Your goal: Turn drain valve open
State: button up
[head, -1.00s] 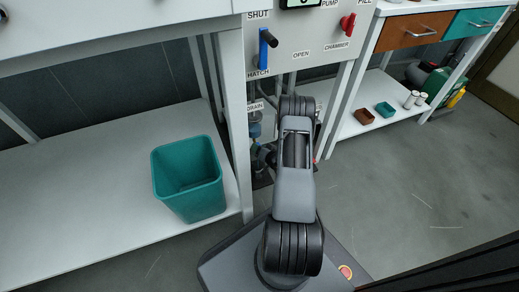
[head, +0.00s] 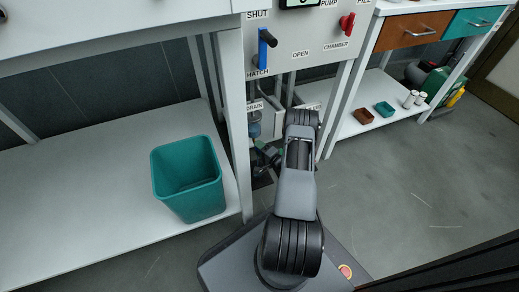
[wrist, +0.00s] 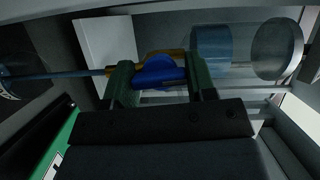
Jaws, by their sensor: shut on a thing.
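The drain valve's blue handle (wrist: 158,75) shows in the wrist view on a brass-coloured fitting (wrist: 97,72). My gripper (wrist: 160,84) has one green finger on each side of the handle and is shut on it. In the head view my gripper (head: 265,156) is low under the panel, beside the drain label (head: 254,106). The handle is hidden or too small to make out there. How far the valve is turned cannot be told.
A clear cylinder (wrist: 245,50) with a blue part lies behind the right finger. A teal bin (head: 188,180) stands on the low shelf left of my arm. Table legs (head: 238,130) are close on the left. The floor (head: 420,180) on the right is clear.

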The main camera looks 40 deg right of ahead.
jog(key=shift+m, duration=0.6)
jog(key=o, duration=0.9)
jog(key=shift+o, duration=0.2)
jog(key=s+d+p, duration=0.2)
jog(key=s+p, duration=0.2)
jog(key=s, duration=0.9)
jog(key=shift+s, duration=0.4)
jog(key=shift+a, duration=0.1)
